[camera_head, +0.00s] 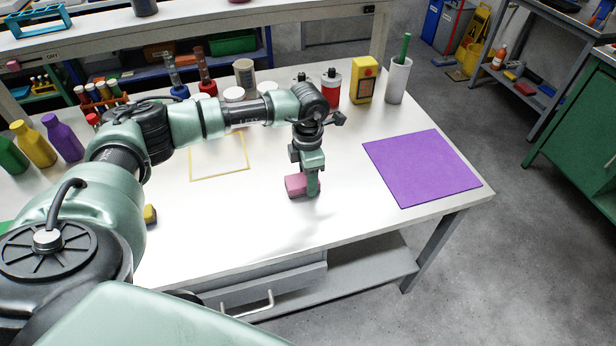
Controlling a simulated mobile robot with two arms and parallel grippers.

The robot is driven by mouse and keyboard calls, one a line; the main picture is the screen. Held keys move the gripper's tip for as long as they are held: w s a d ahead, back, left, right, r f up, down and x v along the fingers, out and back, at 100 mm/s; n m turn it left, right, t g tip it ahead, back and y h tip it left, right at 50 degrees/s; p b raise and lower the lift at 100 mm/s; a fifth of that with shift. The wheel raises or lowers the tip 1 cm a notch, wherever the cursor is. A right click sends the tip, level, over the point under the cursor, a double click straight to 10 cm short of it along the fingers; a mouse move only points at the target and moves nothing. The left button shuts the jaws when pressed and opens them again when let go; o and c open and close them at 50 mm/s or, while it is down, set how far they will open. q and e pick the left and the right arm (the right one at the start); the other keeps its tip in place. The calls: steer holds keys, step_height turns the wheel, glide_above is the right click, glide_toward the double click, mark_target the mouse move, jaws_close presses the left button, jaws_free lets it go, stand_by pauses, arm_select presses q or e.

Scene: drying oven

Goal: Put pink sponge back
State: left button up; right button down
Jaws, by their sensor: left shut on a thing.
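The pink sponge (295,185) is at the middle of the white table, between the yellow-outlined square and the purple mat. My left gripper (305,190) points down and is shut on the pink sponge. I cannot tell whether the sponge touches the table or is held slightly above it. Part of the sponge is hidden behind the gripper's finger. My right gripper is not in view.
A purple mat (422,168) lies on the right of the white table (270,220). A yellow-outlined square (191,165) is left of the gripper. A yellow box (364,80), a white cup (398,82) and several bottles line the back. The table's front middle is clear.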

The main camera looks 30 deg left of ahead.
arm_select(q)
steer(key=shift+f, duration=0.2)
steer(key=o, duration=1.2)
steer(key=shift+r, duration=0.1)
steer(key=shift+r, duration=0.35)
step_height(320, 180, up, 12)
steer(key=shift+f+b, duration=0.15)
steer(key=shift+b, duration=0.55)
